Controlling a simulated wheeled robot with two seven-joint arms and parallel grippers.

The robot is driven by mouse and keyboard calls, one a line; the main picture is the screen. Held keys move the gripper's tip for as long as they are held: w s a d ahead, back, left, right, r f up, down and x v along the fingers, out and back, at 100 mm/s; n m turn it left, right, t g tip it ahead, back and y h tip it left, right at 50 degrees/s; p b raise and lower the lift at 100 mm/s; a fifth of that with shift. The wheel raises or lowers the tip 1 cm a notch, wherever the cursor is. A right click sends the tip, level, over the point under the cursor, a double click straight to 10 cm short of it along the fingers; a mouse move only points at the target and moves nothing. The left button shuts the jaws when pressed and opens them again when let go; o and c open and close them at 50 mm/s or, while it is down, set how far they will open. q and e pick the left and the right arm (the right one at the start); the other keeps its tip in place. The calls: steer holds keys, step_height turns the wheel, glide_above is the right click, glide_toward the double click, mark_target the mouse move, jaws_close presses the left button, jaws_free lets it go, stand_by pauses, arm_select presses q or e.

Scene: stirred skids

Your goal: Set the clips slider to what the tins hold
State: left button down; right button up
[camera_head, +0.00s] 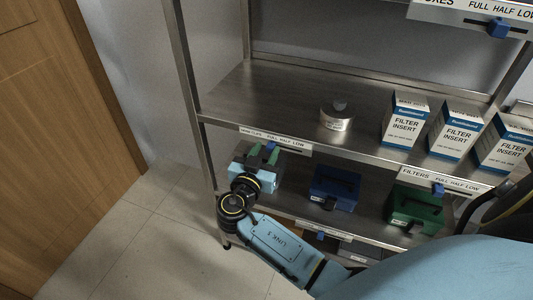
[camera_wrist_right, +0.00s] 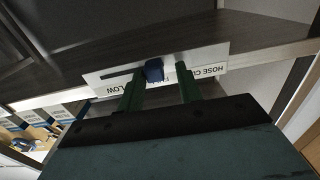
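The hose clips label strip (camera_head: 290,144), reading FULL, HALF and LOW, is on the middle shelf's front edge. Its blue slider (camera_head: 270,146) sits near FULL. In the right wrist view the strip (camera_wrist_right: 210,62) appears upside down, and the slider (camera_wrist_right: 153,70) shows between my fingers in the picture. My right gripper (camera_head: 263,155) is open, its two green fingers apart just in front of the strip; I cannot tell whether they touch the slider. One silver tin (camera_head: 337,120) stands on the shelf above; its contents are hidden. My left gripper is not in view.
Several filter insert boxes (camera_head: 454,135) stand right of the tin. The filters strip has a blue slider (camera_head: 438,189). A blue case (camera_head: 335,187) and a green case (camera_head: 416,208) sit on the shelf below. A wooden door (camera_head: 65,120) is at left.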

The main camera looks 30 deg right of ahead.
steer(key=shift+o, duration=0.4)
steer(key=shift+s, duration=0.1)
steer(key=shift+s+a, duration=0.15)
steer(key=shift+a, duration=0.05)
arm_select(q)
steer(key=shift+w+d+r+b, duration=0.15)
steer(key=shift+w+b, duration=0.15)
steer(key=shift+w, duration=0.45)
arm_select(e)
steer(key=v, duration=1.2)
steer(key=shift+s+a, duration=0.2)
steer(key=shift+a, duration=0.1)
